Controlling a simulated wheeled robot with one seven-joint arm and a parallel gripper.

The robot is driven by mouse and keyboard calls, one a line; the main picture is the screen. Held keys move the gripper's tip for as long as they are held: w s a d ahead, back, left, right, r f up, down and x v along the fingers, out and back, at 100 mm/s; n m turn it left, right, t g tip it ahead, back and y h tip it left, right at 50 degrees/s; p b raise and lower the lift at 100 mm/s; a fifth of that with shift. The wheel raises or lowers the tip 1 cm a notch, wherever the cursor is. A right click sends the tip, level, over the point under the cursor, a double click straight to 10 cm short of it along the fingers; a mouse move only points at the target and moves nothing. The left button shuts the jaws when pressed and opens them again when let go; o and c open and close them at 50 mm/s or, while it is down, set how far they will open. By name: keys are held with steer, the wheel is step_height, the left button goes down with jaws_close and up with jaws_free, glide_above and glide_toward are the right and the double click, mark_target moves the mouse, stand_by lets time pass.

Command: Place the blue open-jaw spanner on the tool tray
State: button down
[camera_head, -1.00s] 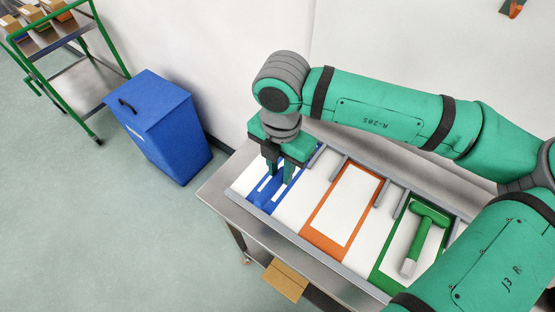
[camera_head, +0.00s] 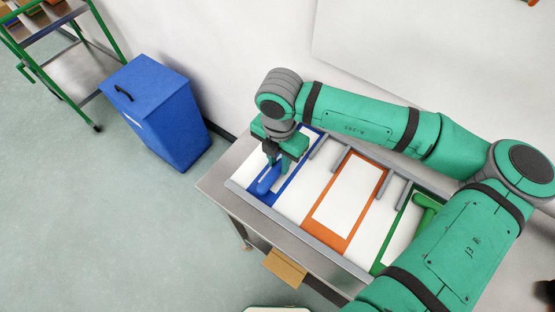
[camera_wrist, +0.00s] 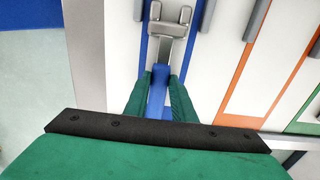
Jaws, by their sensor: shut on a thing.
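My gripper (camera_head: 279,170) is shut on the blue open-jaw spanner (camera_head: 267,183) at the left end of the tool tray (camera_head: 291,204). In the wrist view the spanner's blue handle (camera_wrist: 158,88) lies between the two green fingers (camera_wrist: 161,76), and its grey metal jaw points away from my gripper. The spanner is over the blue-outlined section of the tray, roughly in line with it. I cannot tell whether it touches the tray surface or hangs just above it. My gripper partly hides it in the head view.
An orange-outlined section (camera_head: 324,236) in the middle is empty. A green hammer (camera_head: 427,203) lies in the green section, partly hidden by my arm. Grey divider bars stand along the tray's back. A blue bin (camera_head: 165,113) and a green-framed trolley (camera_head: 85,73) stand left.

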mark_target(280, 166)
steer(key=shift+d, duration=0.2)
steer(key=shift+d+f, duration=0.1)
steer(key=c, duration=1.5)
jaws_free()
steer(key=shift+s, duration=0.1)
step_height(280, 166, up, 12)
steer(key=shift+r, duration=0.15)
